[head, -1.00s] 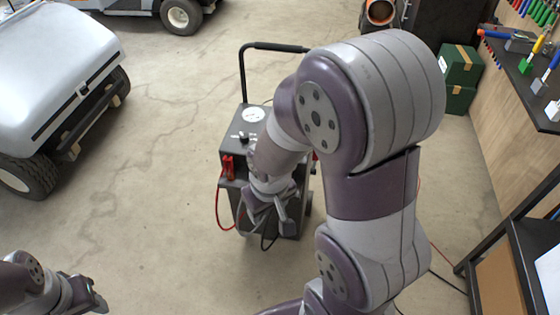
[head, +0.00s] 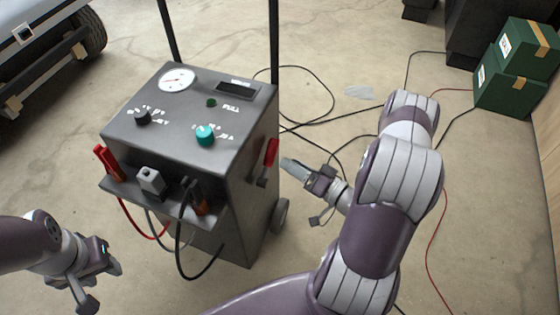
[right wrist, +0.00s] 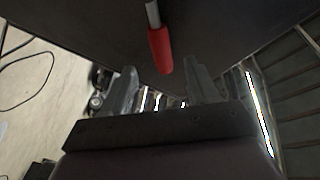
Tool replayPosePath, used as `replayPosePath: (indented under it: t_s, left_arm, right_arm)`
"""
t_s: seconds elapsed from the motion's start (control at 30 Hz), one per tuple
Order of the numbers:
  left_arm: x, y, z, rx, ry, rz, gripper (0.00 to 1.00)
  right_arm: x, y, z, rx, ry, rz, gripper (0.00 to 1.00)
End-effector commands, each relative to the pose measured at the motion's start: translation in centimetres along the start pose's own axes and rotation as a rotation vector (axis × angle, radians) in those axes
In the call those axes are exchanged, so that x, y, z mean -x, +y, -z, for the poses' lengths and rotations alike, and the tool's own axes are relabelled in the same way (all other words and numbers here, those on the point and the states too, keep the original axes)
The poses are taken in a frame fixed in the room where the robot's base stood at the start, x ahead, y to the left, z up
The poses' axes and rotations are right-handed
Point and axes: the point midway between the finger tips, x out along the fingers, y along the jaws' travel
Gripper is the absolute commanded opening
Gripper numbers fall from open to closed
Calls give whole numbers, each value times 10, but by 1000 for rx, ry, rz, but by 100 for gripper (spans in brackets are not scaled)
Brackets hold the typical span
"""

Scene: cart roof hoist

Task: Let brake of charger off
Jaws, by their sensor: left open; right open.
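The charger (head: 190,105) is a dark grey box on wheels with a gauge, two knobs and a tall handle frame. A red-gripped lever (head: 272,152) sits on its right side; in the right wrist view its red grip (right wrist: 160,50) hangs on a grey rod, ahead of and between the fingers. My right gripper (head: 300,189) is open and empty, just right of that lever and apart from it. Its fingers also show in the right wrist view (right wrist: 160,72). My left gripper (head: 102,286) is open and empty, low at the left, in front of the charger.
Red and black clamps with cables (head: 183,235) hang at the charger's front shelf. Black cables (head: 325,95) and a red one lie on the floor behind and to the right. Green boxes (head: 515,75) stand at the far right. A cart (head: 40,45) stands at top left.

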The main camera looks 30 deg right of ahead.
Motion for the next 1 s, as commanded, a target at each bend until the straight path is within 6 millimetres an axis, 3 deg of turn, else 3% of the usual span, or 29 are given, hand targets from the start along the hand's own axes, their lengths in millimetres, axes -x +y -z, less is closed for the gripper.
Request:
replayPosePath:
  t_s: [0.1,0.23,0.6,0.7,0.8,1.0]
  left_arm:
    - [-9,0,-1,0,0,0,43]
    - [-12,0,-2,0,0,0,43]
    - [-12,0,-2,0,0,0,43]
    - [-12,0,-2,0,0,0,43]
    - [-12,0,-2,0,0,0,43]
    - [-13,0,-2,0,0,0,43]
  right_arm:
    - [-26,1,-2,3,-4,3,59]
    - [-43,1,-1,2,-3,0,59]
    - [-51,0,0,3,0,-2,59]
    - [-51,0,0,3,0,-2,26]
    - [-51,0,0,3,0,-2,0]
    - [-53,1,1,10,1,0,0]
